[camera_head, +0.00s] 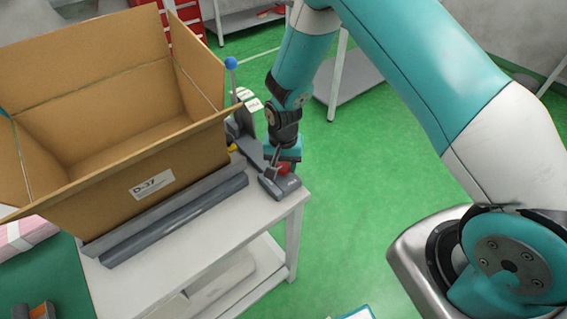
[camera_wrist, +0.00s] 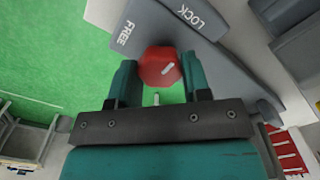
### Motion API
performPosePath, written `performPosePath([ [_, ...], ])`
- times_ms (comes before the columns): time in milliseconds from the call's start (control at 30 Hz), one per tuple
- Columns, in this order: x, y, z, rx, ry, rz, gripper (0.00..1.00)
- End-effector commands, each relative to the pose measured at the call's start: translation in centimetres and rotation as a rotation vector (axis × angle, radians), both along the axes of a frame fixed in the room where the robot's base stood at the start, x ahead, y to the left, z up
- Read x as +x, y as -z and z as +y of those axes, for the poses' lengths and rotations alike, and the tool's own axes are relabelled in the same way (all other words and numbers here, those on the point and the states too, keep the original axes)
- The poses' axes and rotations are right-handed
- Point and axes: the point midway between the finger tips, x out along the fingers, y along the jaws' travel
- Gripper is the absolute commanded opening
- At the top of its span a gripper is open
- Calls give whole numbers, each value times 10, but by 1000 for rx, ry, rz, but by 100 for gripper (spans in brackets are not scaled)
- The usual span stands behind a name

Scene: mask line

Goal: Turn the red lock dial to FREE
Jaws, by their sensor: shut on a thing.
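The red lock dial (camera_wrist: 152,68) is a faceted knob on a grey plate (camera_wrist: 158,22) marked FREE on the left and LOCK on the right in the wrist view. A short white mark on its face slants to the upper right, more towards LOCK than FREE. My gripper (camera_wrist: 158,76) has its teal fingers on either side of the dial, shut on it. In the head view, my gripper (camera_head: 286,155) points down at the table's right corner, and a little red of the dial (camera_head: 284,169) shows below it.
An open cardboard box (camera_head: 190,150) labelled D-37 stands on the white table (camera_head: 200,255), behind a dark grey rail (camera_head: 175,221). A lever with a blue ball (camera_head: 231,63) rises just left of my wrist. Green floor lies open to the right.

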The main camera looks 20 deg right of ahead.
Motion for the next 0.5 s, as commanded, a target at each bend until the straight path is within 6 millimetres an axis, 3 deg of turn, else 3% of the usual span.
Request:
performPosePath([
  [267, 1, 0, 0, 0, -112, -1, 20],
  [500, 1, 1, 0, 0, -313, -2, 20],
])
